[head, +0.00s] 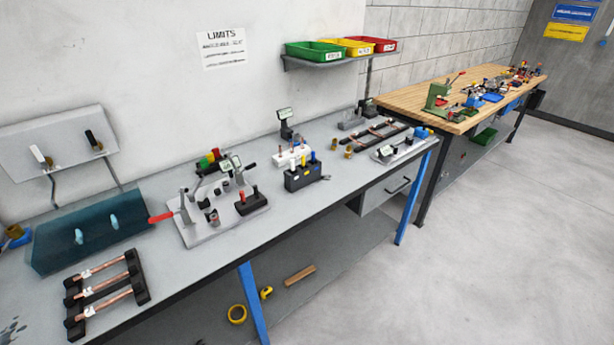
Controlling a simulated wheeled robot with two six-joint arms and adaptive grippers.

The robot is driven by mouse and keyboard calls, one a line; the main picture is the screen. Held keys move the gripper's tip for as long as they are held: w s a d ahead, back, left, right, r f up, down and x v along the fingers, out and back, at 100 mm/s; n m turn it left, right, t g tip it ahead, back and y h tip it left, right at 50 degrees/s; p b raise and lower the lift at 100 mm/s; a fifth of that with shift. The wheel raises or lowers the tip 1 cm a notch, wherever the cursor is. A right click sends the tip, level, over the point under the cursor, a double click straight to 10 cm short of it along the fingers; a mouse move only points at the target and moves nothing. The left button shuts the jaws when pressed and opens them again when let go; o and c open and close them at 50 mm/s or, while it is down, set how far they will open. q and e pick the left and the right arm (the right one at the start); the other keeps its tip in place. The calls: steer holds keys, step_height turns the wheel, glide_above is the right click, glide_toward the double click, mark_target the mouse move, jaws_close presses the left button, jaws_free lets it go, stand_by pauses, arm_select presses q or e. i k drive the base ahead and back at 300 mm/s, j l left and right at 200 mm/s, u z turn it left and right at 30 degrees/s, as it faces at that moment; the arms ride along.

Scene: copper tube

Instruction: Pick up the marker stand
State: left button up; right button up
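A dark block (304,180) with upright markers, one with a blue top and one with a yellow top, looks like the marker stand. It stands upright near the front edge of the grey workbench (290,221), around the middle of the head view. A white block (283,160) with upright pegs stands just behind it. Neither of my grippers is in the head view, and nothing is touching the stand.
Left of the stand is a grey fixture plate (199,235) with a red-handled lever. A copper tube rack (104,292) lies at the near left. A small scale-like device (285,126) stands behind. Bins (315,50) sit on a shelf above. The floor in front is clear.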

mark_target(301, 178)
steer(key=i+j+z, duration=0.1)
steer(key=i, duration=0.25)
steer(key=i+j, duration=0.25)
steer(key=i, duration=0.15)
steer(key=i+j+z, duration=0.15)
steer(key=i, duration=0.2)
steer(key=i+l+u, duration=0.1)
steer(key=l+u, duration=0.2)
steer(key=u, duration=0.15)
steer(key=l+u, duration=0.3)
steer(key=u, duration=0.15)
steer(key=l+u, duration=0.3)
steer(key=u, duration=0.15)
steer(key=k+l+u, duration=0.1)
steer(key=l, duration=0.65)
steer(key=k+l, duration=0.1)
steer(key=l, duration=0.6)
steer(key=u, duration=1.7)
steer(key=k+l, duration=0.2)
steer(key=k, duration=0.15)
steer(key=k+l, duration=0.15)
steer(key=k, duration=0.2)
